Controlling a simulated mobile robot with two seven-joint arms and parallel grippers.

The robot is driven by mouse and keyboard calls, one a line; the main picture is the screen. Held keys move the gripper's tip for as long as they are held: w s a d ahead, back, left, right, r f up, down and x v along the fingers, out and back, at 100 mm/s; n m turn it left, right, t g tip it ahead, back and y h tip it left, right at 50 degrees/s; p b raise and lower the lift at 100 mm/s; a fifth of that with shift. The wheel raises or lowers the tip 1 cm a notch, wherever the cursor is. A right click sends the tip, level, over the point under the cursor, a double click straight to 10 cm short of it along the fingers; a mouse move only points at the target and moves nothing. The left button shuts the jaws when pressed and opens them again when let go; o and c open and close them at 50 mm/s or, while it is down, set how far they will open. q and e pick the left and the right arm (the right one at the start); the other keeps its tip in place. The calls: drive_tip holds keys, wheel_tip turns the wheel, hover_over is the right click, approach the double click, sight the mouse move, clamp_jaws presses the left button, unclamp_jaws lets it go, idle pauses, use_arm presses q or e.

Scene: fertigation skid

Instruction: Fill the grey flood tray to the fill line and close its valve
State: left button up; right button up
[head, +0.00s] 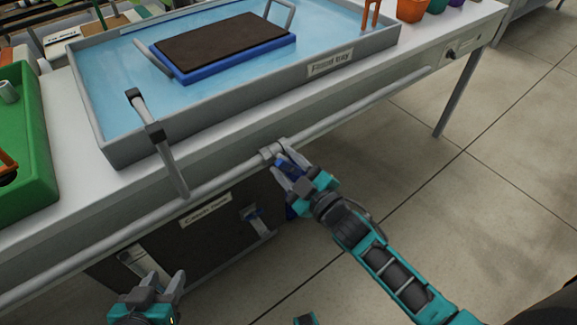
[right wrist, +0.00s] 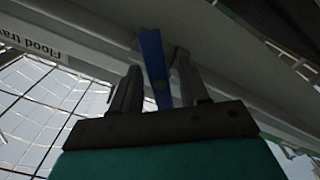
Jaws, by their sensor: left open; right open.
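The grey flood tray (head: 240,93) stands on the bench, labelled "Flood tray", with blue water across its floor. I cannot make out a fill line. A blue valve lever (head: 287,166) hangs at a grey fitting (head: 272,150) on the pipe along the bench front. My right gripper (head: 289,160) is open at this lever. In the right wrist view the blue lever (right wrist: 153,58) stands between the two fingers, with gaps showing beside it. A grey spout (head: 160,145) rises from the pipe over the tray's left edge. My left gripper (head: 178,280) is open and empty, low at the front.
A blue carrier (head: 235,60) with a dark mat sits in the flood tray. A green tray (head: 35,145) is on the left. Below the bench is a dark tank (head: 195,245) labelled "Catch tank". Coloured pots (head: 411,9) stand at the back right. The floor at right is clear.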

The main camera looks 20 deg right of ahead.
drive_tip(key=shift+c, duration=0.3)
clamp_jaws()
idle(0.3)
drive_tip(key=m+p, duration=0.2)
drive_tip(key=m, duration=0.1)
drive_tip(key=shift+r+p, duration=0.15)
drive_tip(key=shift+p, duration=0.15)
drive_tip(key=shift+d+m+p, duration=0.1)
drive_tip(key=shift+m+p, duration=0.5)
drive_tip(key=shift+m, duration=0.6)
drive_tip(key=shift+m+p, duration=0.4)
drive_tip(key=shift+m, duration=0.6)
